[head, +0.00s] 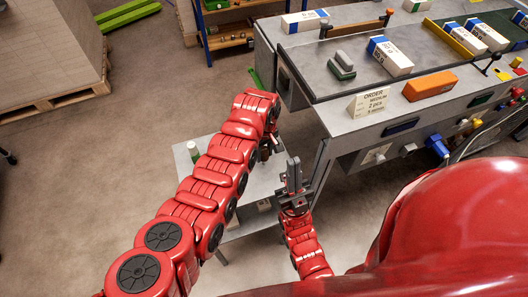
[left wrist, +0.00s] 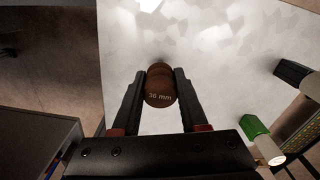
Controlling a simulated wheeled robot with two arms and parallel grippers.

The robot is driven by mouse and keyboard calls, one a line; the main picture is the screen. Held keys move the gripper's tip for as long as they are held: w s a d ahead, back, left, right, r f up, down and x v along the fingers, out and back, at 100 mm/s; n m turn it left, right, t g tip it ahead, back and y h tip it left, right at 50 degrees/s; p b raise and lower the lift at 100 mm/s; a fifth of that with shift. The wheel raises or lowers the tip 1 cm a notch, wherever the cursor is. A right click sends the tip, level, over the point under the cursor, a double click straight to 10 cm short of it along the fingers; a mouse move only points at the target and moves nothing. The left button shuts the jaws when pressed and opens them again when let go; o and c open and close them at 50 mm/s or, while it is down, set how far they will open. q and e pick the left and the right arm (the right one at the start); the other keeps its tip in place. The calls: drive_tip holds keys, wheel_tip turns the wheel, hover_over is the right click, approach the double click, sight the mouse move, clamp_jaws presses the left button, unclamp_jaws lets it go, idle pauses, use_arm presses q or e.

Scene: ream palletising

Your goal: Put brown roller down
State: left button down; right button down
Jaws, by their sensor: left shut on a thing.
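The brown roller (left wrist: 160,86), marked "36 mm", is between the two fingers of my left gripper (left wrist: 160,84) in the left wrist view. The fingers are shut on it, and its marked end faces the camera. The pale side table (left wrist: 225,60) is behind it; I cannot tell whether the roller touches the top. In the head view my left gripper (head: 268,148) is at the right part of the grey side table (head: 235,190), mostly hidden by my arm, and the roller is not clear. My right gripper (head: 293,175) points up beside the table; its opening is unclear.
A pale cylinder (head: 193,151) stands at the side table's far left. A green-and-white piece (left wrist: 258,135) is at the right in the wrist view. The workbench (head: 345,125) with an order sign (head: 369,103) is close on the right. The table's left middle looks clear.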

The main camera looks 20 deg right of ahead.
use_arm(q)
drive_tip(key=shift+c, duration=2.2)
unclamp_jaws()
drive_tip(key=shift+f, duration=0.1)
drive_tip(key=shift+r, duration=0.4)
wheel_tip(320, 180, up, 6)
drive_tip(key=shift+r+b, duration=0.1)
drive_tip(key=shift+b, duration=1)
wheel_tip(320, 180, up, 5)
drive_tip(key=shift+r+p, duration=0.15)
drive_tip(key=shift+p, duration=0.75)
